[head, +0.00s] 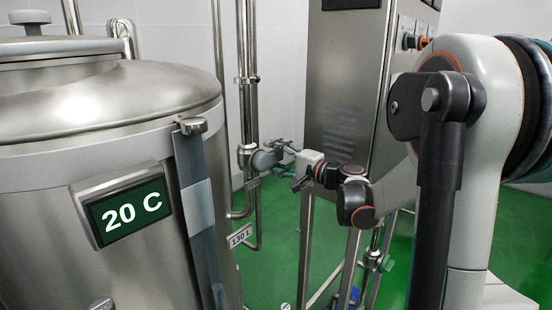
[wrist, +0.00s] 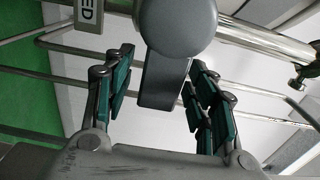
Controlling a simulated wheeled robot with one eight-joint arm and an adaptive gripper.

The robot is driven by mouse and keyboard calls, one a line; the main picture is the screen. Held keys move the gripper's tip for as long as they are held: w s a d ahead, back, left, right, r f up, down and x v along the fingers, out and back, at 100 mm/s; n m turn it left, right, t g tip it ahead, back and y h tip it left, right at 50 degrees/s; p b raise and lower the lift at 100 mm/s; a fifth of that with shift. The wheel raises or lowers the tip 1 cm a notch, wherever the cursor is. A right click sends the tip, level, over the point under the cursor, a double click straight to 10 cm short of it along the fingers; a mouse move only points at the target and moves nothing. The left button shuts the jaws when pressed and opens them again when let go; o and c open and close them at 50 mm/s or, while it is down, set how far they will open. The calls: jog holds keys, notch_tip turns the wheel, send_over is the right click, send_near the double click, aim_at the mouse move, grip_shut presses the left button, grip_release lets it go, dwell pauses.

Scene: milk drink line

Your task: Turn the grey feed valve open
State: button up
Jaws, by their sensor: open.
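The grey feed valve (head: 263,161) sits on a steel pipe beside the tank in the head view, small and partly hidden by my gripper (head: 284,164). In the wrist view its round grey hub (wrist: 180,24) is at the top, with a flat grey lever (wrist: 163,82) extending down from it. My gripper (wrist: 162,66) is open there, with a green-padded finger on each side of the lever. The lever lies between the fingers, and I see gaps on both sides. A tag ending in "ED" (wrist: 88,14) hangs near the hub.
A steel tank (head: 80,75) with a "20 C" display (head: 122,215) fills the left. A "130 L" tag (head: 240,236) is below the valve. A steel cabinet (head: 345,95) stands behind my arm. Thin pipes (wrist: 60,75) run behind the fingers. Green floor (head: 270,270) shows below.

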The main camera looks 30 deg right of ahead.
grip_shut()
